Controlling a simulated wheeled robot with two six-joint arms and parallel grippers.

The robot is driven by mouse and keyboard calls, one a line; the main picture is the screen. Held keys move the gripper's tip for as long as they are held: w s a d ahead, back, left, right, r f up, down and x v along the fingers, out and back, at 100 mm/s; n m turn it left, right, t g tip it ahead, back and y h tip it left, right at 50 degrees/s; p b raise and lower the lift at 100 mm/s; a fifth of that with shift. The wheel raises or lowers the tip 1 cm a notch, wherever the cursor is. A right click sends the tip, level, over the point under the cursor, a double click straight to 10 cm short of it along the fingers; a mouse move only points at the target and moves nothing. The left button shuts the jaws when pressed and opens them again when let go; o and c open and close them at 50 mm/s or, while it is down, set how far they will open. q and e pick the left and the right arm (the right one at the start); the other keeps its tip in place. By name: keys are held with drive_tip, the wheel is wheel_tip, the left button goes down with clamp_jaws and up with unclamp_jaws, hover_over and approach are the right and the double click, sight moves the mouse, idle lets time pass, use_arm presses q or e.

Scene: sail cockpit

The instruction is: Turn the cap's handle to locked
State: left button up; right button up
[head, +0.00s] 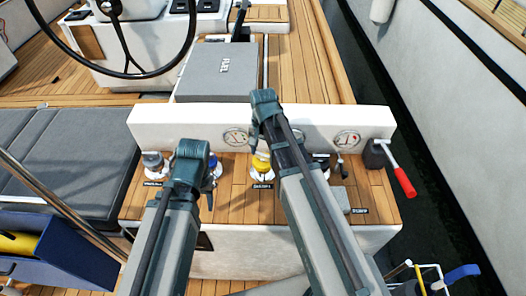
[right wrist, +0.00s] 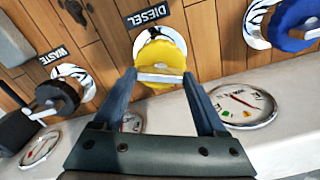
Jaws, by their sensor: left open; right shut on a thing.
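The yellow cap (right wrist: 165,54) sits in a bright metal ring beside a "DIESEL" label, with a silver bar handle (right wrist: 160,77) across it. My right gripper (right wrist: 160,80) is shut on this handle, one finger at each end of the bar. In the head view the yellow cap (head: 261,164) shows partly, beside my right arm, which hides much around it. My left gripper (head: 209,186) is open and empty, close to the blue cap (head: 216,166) to the left of the yellow one. I cannot make out any lock marking.
A black cap (right wrist: 57,96) by the "WASTE" label and the blue cap (right wrist: 294,22) flank the yellow one. A white coaming (head: 380,119) with round gauges rises behind. A grey cap (head: 153,161) stands left; a red-gripped handle (head: 403,181) stands right. A grey "FUEL" box (head: 215,75) lies beyond.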

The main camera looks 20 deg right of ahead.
drive_tip(key=o, duration=1.3)
drive_tip(key=shift+r, duration=0.15)
wheel_tip(320, 180, up, 14)
drive_tip(key=p, duration=1.4)
drive_tip(key=shift+f, duration=0.2)
drive_tip(key=s+a+n+h, duration=0.1)
drive_tip(key=s+a+n, duration=0.9)
drive_tip(key=s, duration=0.4)
drive_tip(key=shift+s+a+n, duration=0.2)
drive_tip(key=shift+n, duration=0.7)
